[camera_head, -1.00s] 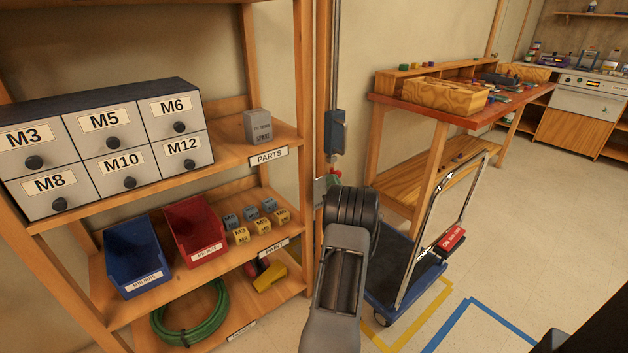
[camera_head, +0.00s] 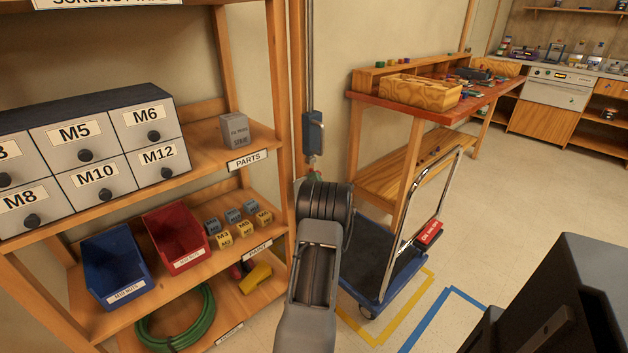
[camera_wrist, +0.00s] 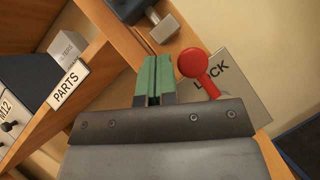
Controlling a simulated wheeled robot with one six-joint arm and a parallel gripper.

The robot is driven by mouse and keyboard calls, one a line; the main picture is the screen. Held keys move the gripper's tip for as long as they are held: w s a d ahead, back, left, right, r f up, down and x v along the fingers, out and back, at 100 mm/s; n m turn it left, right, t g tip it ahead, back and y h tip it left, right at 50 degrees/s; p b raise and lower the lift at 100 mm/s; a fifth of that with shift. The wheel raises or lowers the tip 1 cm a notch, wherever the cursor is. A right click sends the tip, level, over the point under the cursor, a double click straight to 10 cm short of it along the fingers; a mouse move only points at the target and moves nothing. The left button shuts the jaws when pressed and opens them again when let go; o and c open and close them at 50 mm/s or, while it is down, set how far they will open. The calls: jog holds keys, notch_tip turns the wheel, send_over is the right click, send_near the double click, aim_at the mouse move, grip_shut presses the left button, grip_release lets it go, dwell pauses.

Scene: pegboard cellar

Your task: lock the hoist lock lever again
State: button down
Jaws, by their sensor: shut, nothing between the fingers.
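The hoist lock lever (camera_wrist: 194,66) shows in the wrist view as a red ball on a short red stem. It stands on a grey plate (camera_wrist: 242,90) marked LOCK; the plate's lower part is hidden behind my gripper's body. The lever leans up and to the left in that picture. My gripper (camera_wrist: 153,75) has green fingers, shut together with nothing between them. They are just left of the red ball, with a narrow gap in the picture. In the head view my arm hides most of the lever and plate.
A grey-blue box (camera_head: 313,132) hangs on the pole above the lever. A wooden shelf (camera_head: 265,145) with drawers and bins stands close on the left. A blue trolley (camera_head: 370,285) stands to the right, below a red-topped workbench (camera_head: 400,106). Floor farther right is open.

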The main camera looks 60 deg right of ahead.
jog(key=shift+a, duration=0.15)
jog(key=s+a+p, duration=0.1)
jog(key=s+a, duration=0.1)
jog(key=a, duration=0.4)
jog(key=s+a+r+p, duration=0.1)
jog(key=s+a, duration=0.2)
jog(key=a, duration=0.2)
jog(key=shift+a+r, duration=0.25)
jog(key=shift+a, duration=0.15)
